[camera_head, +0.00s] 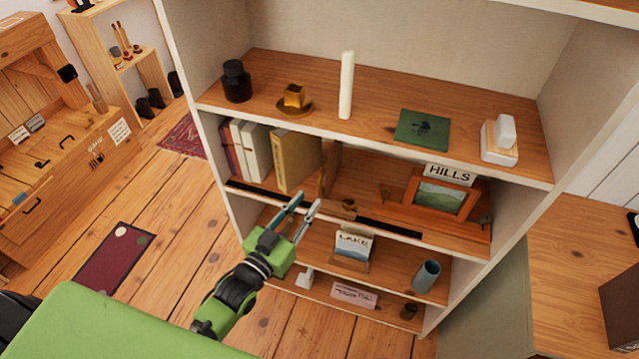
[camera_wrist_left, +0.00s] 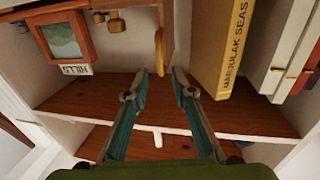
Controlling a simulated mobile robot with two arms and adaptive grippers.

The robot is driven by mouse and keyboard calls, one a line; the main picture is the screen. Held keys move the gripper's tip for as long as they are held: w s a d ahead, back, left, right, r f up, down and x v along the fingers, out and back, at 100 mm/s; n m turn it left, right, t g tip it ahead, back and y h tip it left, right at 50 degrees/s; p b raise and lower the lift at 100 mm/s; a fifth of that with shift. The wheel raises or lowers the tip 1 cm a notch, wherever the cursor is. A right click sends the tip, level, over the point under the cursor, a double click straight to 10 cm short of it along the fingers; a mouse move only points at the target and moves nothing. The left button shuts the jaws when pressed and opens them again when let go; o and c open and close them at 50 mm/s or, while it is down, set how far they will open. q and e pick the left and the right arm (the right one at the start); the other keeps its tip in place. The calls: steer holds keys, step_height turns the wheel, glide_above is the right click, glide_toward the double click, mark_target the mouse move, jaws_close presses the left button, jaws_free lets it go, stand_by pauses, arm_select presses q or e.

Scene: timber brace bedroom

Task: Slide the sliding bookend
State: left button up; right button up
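The bookend (camera_head: 331,168) is an upright wooden panel on the second shelf, right of a short row of books. A curved, golden-brown handle-like piece (camera_wrist_left: 159,48) stands at its front edge in the left wrist view. My left gripper (camera_head: 307,203) is in front of that shelf, a little below the handle piece. Its teal fingers are apart and empty. In the left wrist view the fingertips (camera_wrist_left: 160,71) are just short of the handle piece, with no visible contact. My right gripper is not in view.
A yellow book (camera_head: 297,160) stands left of the bookend, with paler books beyond. A framed picture (camera_head: 440,197) under a HILLS sign stands to the right, with small brown objects between. Dark strips (camera_head: 389,227) run along the shelf's front edge. A LAKE card (camera_head: 354,245) stands below.

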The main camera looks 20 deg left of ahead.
mark_target(318, 188)
arm_select(q)
steer(key=x, duration=0.7)
steer(key=shift+p, duration=0.35)
steer(key=shift+c, duration=0.5)
jaws_close()
